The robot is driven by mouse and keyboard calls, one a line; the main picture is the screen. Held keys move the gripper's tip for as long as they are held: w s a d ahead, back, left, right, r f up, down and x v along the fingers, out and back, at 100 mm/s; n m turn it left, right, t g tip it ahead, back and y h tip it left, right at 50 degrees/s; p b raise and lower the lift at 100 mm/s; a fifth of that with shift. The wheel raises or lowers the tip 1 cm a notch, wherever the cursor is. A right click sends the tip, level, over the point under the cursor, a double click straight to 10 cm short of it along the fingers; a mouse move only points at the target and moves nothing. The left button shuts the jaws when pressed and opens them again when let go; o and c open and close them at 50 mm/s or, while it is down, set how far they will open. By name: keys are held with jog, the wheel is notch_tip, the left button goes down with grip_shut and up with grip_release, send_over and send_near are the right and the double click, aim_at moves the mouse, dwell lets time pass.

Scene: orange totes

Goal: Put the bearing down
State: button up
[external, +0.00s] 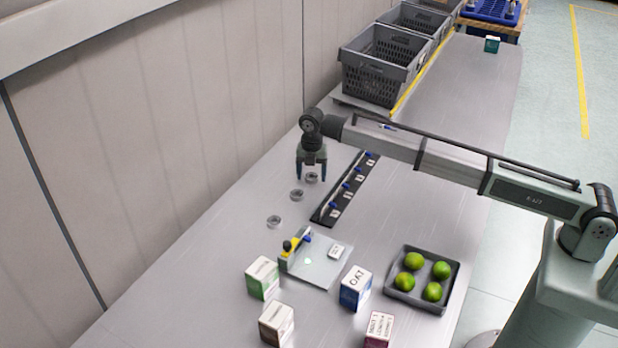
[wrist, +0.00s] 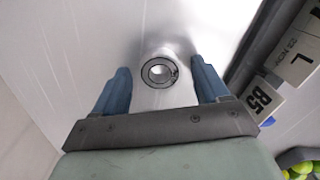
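A grey ring-shaped bearing (external: 312,178) is at the far end of a row of similar rings, apparently on the grey table. It also shows in the wrist view (wrist: 147,72), between my two blue fingers with a gap on each side. My gripper (external: 311,175) points down over it, with its fingers spread and nothing clamped. Two more bearings, a middle one (external: 297,195) and a near one (external: 273,222), lie on the table toward the front left.
A black strip (external: 325,215) with blue-tipped pegs and white labels runs right of the bearings. A grey tray (external: 445,302) of green fruit, small boxes (external: 263,278) and a pale plate (external: 312,268) stand nearer. Grey crates (external: 375,90) stand behind.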

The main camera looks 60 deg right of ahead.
aim_at(312, 176)
jog(key=shift+r, duration=0.1)
notch_tip(312, 176, up, 12)
dwell(0.7)
dwell(0.4)
